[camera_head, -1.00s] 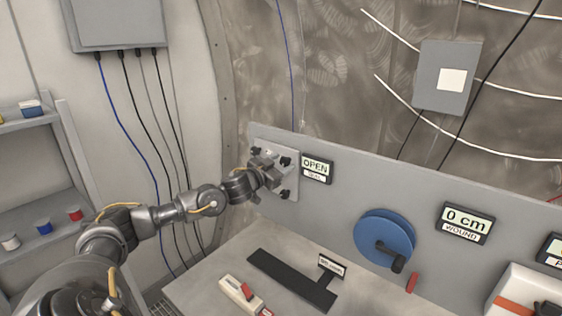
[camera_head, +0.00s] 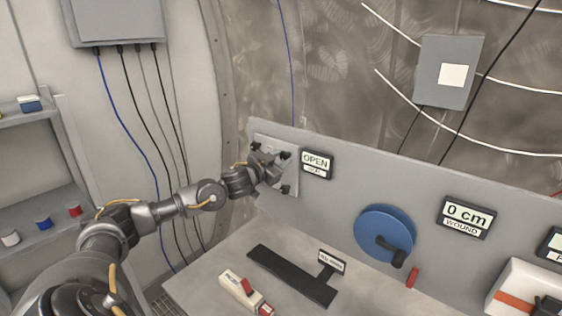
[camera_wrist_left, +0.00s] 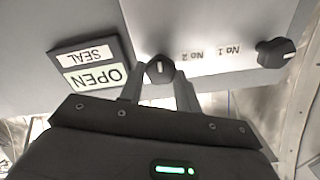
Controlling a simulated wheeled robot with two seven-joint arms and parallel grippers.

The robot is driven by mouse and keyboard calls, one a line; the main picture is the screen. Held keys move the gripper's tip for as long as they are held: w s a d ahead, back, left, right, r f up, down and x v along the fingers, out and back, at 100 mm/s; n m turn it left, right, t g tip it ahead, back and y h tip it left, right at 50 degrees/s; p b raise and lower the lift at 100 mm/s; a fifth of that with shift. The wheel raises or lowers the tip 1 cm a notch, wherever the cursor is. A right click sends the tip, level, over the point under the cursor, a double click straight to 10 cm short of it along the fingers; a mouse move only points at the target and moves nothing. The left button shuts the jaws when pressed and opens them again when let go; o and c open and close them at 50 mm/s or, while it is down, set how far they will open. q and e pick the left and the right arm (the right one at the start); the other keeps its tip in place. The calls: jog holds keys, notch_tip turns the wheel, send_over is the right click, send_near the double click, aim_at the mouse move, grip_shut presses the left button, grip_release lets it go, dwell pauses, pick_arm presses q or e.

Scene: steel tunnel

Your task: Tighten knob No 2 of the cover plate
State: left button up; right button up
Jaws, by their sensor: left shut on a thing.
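The cover plate (camera_head: 291,177) is a light grey panel with dark knobs on the upright grey board. In the left wrist view, which is upside down, knob No 2 (camera_wrist_left: 160,69) is a dark knob with a white pointer line, beside its "No 2" label. My left gripper (camera_head: 279,160) is at the plate's upper right corner; its two fingers (camera_wrist_left: 160,82) are shut on knob No 2, one on each side. Knob No 1 (camera_wrist_left: 273,53) stands apart, free of the fingers. A lower knob (camera_head: 285,189) also shows. My right gripper is not in view.
A sign reading "OPEN SEAL" (camera_head: 316,163) is close beside the plate. A blue reel (camera_head: 385,233) with a crank and a "0 cm WOUND" display (camera_head: 466,217) are farther right. A black T-shaped piece (camera_head: 290,274) and a red-and-white block (camera_head: 245,292) lie on the bench.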

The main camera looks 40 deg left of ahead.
pick_arm(q)
jog(key=m+b, duration=0.3)
jog(key=m, duration=0.1)
jog(key=shift+f, duration=0.2)
jog(key=m+b, duration=0.3)
jog(key=m, duration=0.1)
jog(key=m+b, duration=0.3)
jog(key=m, duration=0.1)
jog(key=shift+d+m, duration=0.1)
jog(key=shift+m, duration=0.3)
jog(key=shift+m+b, duration=0.7)
jog(key=shift+m, duration=0.1)
jog(key=o, duration=1)
